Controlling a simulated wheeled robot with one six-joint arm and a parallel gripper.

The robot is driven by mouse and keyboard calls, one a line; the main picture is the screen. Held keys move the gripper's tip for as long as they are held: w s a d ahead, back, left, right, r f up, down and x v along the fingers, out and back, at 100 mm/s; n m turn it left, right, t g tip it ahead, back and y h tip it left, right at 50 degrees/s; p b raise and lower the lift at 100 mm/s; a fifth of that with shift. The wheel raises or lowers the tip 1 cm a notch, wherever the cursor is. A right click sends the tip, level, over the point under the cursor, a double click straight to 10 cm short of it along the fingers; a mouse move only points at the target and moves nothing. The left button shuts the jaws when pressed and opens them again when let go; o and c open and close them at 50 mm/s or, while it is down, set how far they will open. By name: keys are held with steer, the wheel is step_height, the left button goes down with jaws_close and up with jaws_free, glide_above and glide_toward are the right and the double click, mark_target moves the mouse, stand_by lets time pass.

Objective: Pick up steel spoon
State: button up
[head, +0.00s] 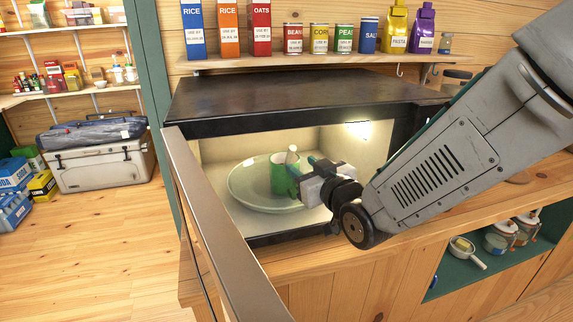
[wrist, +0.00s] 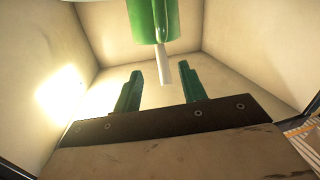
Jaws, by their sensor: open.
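In the head view a green mug (head: 281,178) stands on a pale round plate (head: 245,188) inside an open microwave. A pale, narrow piece (head: 292,154) sticks up from the mug; it may be the steel spoon's handle, but no bowl of a spoon shows. My gripper (head: 302,170) is inside the microwave, close to the right of the mug. In the wrist view the mug (wrist: 153,20) is at the top, and the pale piece (wrist: 163,65) points down from it towards the space between my green fingers (wrist: 160,76). The fingers are apart, with nothing clearly held.
The microwave door (head: 215,220) hangs open at the left front. The microwave walls (wrist: 235,45) surround my gripper closely. A shelf (head: 300,61) above carries boxes, cans and bottles. The wooden floor (head: 95,235) at left is open, with a white cooler (head: 100,165) behind.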

mark_target(292, 158)
steer(key=shift+a+y, duration=0.3)
steer(key=shift+a, duration=0.15)
steer(key=shift+w+a+r, duration=0.1)
steer(key=shift+w+a, duration=0.15)
steer(key=x, duration=0.7)
steer(key=shift+w+d, duration=0.2)
steer(key=shift+d, duration=0.1)
steer(key=shift+c, duration=0.3)
jaws_close()
